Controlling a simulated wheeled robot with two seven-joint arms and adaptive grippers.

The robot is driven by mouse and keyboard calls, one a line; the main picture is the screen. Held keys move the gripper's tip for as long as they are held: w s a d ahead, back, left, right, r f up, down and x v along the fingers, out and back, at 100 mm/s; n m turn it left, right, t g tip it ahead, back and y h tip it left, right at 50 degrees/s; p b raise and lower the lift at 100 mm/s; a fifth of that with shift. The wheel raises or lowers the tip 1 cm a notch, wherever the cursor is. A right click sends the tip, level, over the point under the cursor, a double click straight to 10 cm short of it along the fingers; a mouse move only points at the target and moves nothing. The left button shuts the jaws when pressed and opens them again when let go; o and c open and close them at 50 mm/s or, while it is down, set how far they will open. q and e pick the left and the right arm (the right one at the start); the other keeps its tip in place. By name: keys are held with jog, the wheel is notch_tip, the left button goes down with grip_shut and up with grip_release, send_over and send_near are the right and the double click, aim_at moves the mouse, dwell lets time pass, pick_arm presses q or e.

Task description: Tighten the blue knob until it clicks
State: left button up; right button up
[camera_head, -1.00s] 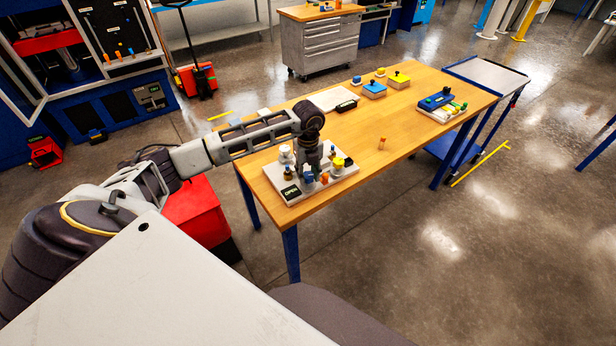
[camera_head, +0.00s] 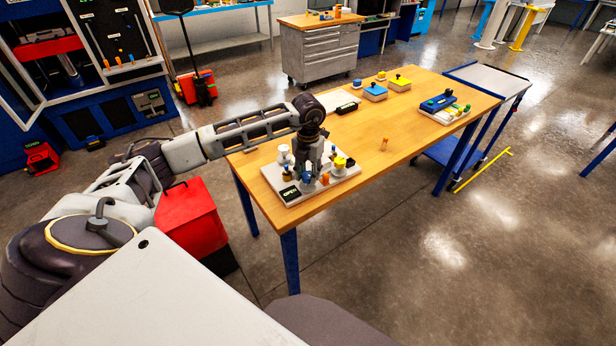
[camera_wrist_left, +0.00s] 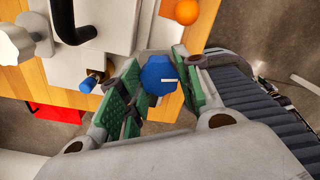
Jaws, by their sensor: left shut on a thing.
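The gripper is shut on the knob. In the head view my left gripper (camera_head: 308,178) points down over a light panel (camera_head: 346,176) at the near left end of the wooden table, and largely hides the knob there. The panel carries a dark sign (camera_head: 290,192) that appears to read "OPEN". My right gripper is not in view.
On the panel are a yellow knob (camera_head: 339,162), an orange knob (camera_wrist_left: 186,11), a small blue part (camera_wrist_left: 90,82) and white fittings (camera_head: 284,153). A small orange piece (camera_head: 384,144) stands on the table (camera_head: 410,125). Blue and yellow boxes lie farther back. The middle of the table is fairly clear.

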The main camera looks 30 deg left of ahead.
pick_arm(q)
jog(key=shift+m+b, duration=0.4)
jog(key=shift+m, duration=0.5)
jog(key=shift+m+b, duration=0.65)
jog(key=shift+m, duration=0.45)
jog(key=m+b, duration=0.1)
jog(key=m, duration=0.2)
jog(key=shift+r+m+b, duration=0.1)
jog(key=shift+m+b, duration=0.35)
jog(key=shift+m, duration=0.25)
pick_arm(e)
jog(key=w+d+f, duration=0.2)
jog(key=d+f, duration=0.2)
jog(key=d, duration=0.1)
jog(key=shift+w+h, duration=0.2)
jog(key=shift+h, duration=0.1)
pick_arm(q)
jog(key=shift+m, duration=0.3)
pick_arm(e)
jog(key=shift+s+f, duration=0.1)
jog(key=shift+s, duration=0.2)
pick_arm(q)
jog(key=o, duration=1)
jog(key=shift+o, duration=0.2)
